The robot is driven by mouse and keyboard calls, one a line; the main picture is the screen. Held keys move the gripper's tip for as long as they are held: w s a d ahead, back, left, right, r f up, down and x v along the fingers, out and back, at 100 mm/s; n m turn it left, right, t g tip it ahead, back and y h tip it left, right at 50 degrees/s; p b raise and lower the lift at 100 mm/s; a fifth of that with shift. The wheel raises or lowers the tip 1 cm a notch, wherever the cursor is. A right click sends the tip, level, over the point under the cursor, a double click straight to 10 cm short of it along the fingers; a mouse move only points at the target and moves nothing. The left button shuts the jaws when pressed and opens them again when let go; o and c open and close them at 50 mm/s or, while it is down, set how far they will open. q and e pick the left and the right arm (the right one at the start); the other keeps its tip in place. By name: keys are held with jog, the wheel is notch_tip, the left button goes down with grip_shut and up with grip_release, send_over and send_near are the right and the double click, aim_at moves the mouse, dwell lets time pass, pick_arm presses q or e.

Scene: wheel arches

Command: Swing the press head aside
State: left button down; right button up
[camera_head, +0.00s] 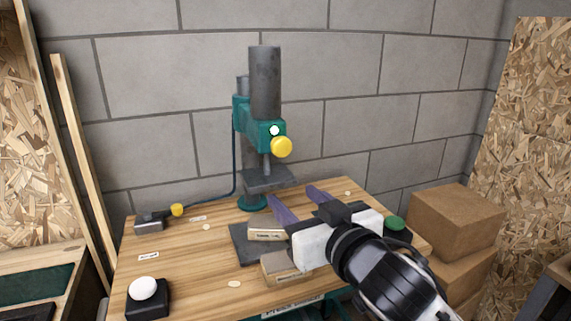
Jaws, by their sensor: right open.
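The press head (265,90) is a grey cylinder on a teal bracket with a yellow knob (281,147) at its front. It sits on a column rising from a round teal base at the back of the wooden bench (190,255). A flat grey plate (268,179) hangs under the head. My right gripper (296,198) reaches in from the lower right, its two purple fingers spread and empty. The fingers appear lower than the knob and to the right of the press base, apart from the knob in the picture. My left gripper is not in view.
A dark plate with wooden blocks (266,234) lies below the press. A black box with a white button (144,288) is front left, a green button (394,223) right. A cable runs to a small grey box (150,223). Cardboard boxes (455,220) stand right of the bench.

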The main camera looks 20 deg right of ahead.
jog(key=t, duration=0.1)
send_near(284, 147)
jog(key=shift+m+h, duration=0.4)
jog(key=w, duration=0.9)
jog(key=shift+w+a+f+p, duration=0.15)
jog(key=shift+a+p, duration=0.15)
jog(key=shift+a, duration=0.1)
grip_shut()
